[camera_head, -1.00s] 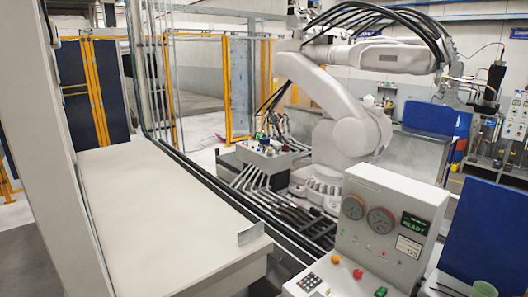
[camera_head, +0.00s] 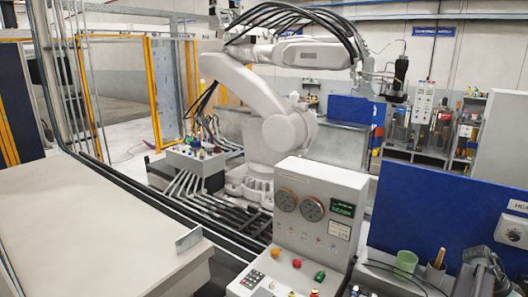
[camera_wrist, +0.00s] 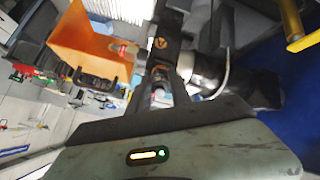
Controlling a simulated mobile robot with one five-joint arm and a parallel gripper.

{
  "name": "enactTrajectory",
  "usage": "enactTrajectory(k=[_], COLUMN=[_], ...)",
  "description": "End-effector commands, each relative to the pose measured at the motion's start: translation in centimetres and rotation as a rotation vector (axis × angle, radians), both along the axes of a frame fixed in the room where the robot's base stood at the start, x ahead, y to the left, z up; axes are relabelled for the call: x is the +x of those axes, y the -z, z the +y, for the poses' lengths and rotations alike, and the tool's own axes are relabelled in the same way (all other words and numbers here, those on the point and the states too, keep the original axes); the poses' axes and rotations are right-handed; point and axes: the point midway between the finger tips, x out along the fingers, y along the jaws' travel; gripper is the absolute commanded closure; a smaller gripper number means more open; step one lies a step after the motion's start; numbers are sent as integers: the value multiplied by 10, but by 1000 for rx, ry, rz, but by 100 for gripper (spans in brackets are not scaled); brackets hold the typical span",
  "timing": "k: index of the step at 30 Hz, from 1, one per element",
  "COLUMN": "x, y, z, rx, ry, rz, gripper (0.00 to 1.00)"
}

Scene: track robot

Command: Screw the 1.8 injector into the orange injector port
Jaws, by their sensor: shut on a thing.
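My gripper (camera_wrist: 160,75) is in the wrist view, its dark fingers shut on a small part (camera_wrist: 163,92) with pale, red and blue patches. The part is mostly hidden, so I cannot tell whether it is the 1.8 injector. My gripper does not show in the head view. I cannot make out an orange injector port in either view. A grey box with small coloured fittings (camera_head: 190,156) and pale tubes stands beside the large white robot arm in the head view; its fittings are too small to tell apart.
A control console (camera_head: 316,205) with gauges stands at front centre. A bare pale table (camera_head: 90,225) is at left. The white robot arm (camera_head: 280,110) stands behind. A blue panel (camera_head: 430,220) and bench items are at right. An orange bin (camera_wrist: 85,45) is in the wrist view.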

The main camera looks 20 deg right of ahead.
Motion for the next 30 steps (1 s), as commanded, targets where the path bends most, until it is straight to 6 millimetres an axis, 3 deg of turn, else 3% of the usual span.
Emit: enactTrajectory(k=[4,18,30], x=[0,-1,-1], y=[0,0,1], z=[0,0,0], rx=[-49,-547,-574], ry=[64,708,743], rz=[-41,-447,-469], gripper=[100,100,100])
